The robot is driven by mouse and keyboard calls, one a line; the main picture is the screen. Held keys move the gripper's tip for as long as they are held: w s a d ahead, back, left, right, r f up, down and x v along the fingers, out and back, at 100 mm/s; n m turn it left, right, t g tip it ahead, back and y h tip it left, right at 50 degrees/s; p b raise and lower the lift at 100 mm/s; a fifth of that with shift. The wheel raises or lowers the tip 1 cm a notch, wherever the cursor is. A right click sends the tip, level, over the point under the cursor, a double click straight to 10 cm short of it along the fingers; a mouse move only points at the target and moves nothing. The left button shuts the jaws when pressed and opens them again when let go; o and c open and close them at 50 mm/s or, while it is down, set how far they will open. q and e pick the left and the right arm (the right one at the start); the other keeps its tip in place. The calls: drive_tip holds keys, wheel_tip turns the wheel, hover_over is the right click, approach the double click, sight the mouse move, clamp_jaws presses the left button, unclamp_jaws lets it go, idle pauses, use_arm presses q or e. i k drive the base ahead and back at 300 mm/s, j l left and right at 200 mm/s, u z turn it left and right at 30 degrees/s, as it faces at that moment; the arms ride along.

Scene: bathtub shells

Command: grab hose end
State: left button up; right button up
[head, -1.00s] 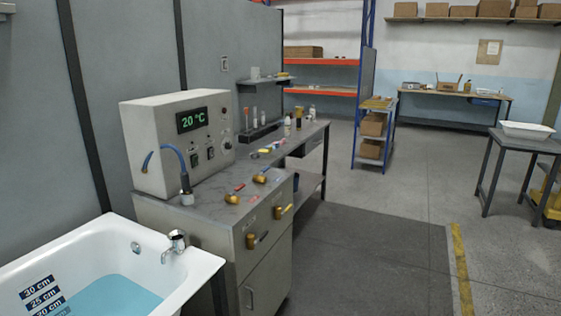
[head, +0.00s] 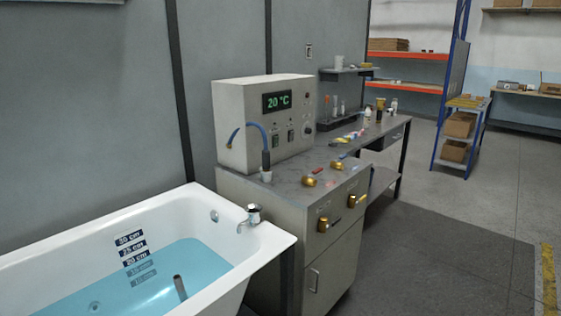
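A blue hose (head: 254,126) arches over the front of the grey control box (head: 240,155), which has a green 20 °C display (head: 277,101). One hose end, with a dark grip (head: 266,160), points down into a small white holder (head: 266,176) on the cabinet top. The other end has a small brass-coloured tip (head: 230,143) near the box's left edge. I cannot tell whether that tip is fixed to the box. Neither of my grippers is in view.
A white bathtub (head: 278,240) with blue water, depth labels and a chrome tap (head: 252,216) stands at the left. A dark stub (head: 180,288) rises from the water. Brass valves (head: 309,181) sit on the cabinet (head: 250,190). Open floor (head: 440,250) lies to the right.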

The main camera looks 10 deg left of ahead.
sight(265, 152)
drive_tip(key=i+l+u, duration=0.1)
drive_tip(key=u, duration=1.15)
drive_tip(key=i+l+u, duration=0.25)
drive_tip(key=l+u, duration=0.15)
drive_tip(key=l, duration=0.4)
drive_tip(key=i+l+u, duration=0.15)
drive_tip(key=l+u, duration=0.25)
drive_tip(key=l, duration=0.45)
drive_tip(key=l+u, duration=0.35)
drive_tip(key=l, duration=0.55)
